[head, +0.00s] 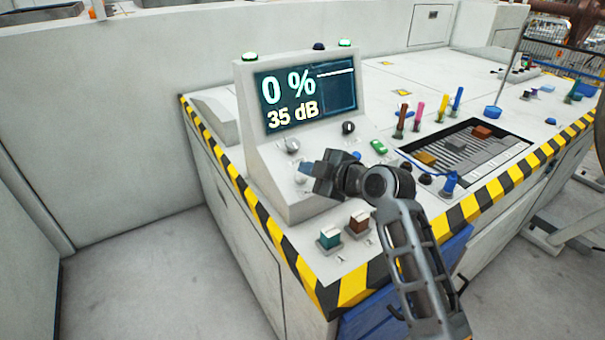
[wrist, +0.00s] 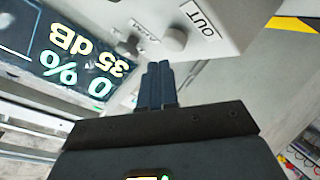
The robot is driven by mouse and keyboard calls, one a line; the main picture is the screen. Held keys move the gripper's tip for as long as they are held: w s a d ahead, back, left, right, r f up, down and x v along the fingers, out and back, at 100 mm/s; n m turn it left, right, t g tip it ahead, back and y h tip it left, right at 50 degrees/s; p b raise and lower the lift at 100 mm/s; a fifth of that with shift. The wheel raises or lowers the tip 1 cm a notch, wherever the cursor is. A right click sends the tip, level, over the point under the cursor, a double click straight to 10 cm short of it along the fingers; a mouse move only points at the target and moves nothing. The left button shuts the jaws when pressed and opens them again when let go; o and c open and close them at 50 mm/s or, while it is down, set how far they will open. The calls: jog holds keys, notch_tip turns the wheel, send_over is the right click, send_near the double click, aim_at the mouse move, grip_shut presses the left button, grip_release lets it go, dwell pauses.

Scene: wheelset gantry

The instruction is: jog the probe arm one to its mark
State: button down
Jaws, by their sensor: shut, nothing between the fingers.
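My gripper (head: 312,178) is at the front of the grey console, its fingers toward the panel's lower knobs. In the wrist view the dark fingers (wrist: 157,82) are together with nothing between them. A light grey knob (wrist: 174,39) by an "OUT" label stands just beyond the fingertips; I cannot tell whether they touch it. The console screen (head: 308,97) reads "0 %" and "35 dB", with a white line at upper right. A grey knob (head: 291,146) and a black knob (head: 348,128) sit below the screen. I cannot identify probe arm one itself.
A teal rocker (head: 330,238) and a brown rocker (head: 359,222) stand on the desk below my gripper. Coloured levers (head: 419,110) and a recessed tray (head: 500,163) lie to the right. Yellow-black striped edging (head: 480,202) borders the desk. The floor at left is clear.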

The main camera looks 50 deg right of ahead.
jog(key=r+p, duration=0.1)
jog(key=s+r+p, duration=0.1)
jog(key=r, duration=0.1)
jog(key=s+r+p, duration=0.1)
jog(key=shift+a+r, duration=0.25)
dwell(0.3)
dwell(1.4)
jog(key=s+a+f+m, duration=0.3)
jog(key=s+a+f, duration=0.1)
jog(key=s+a, duration=0.4)
jog(key=s+a+f+m, duration=0.3)
jog(key=s+a+f, duration=0.25)
jog(key=s, duration=0.35)
jog(key=s+a+r+m, duration=0.1)
jog(key=s+a+r, duration=0.1)
jog(key=s, duration=0.4)
jog(key=s+a+r+y, duration=0.1)
jog(key=s+a+r, duration=0.2)
jog(key=s, duration=0.3)
jog(key=s+a+r+m+t, duration=0.1)
jog(key=s+a+r, duration=0.2)
jog(key=s, duration=0.3)
jog(key=shift+s+a+r+m+y, duration=0.2)
jog(key=shift+s+a+m+y, duration=0.1)
jog(key=shift+a+y, duration=0.15)
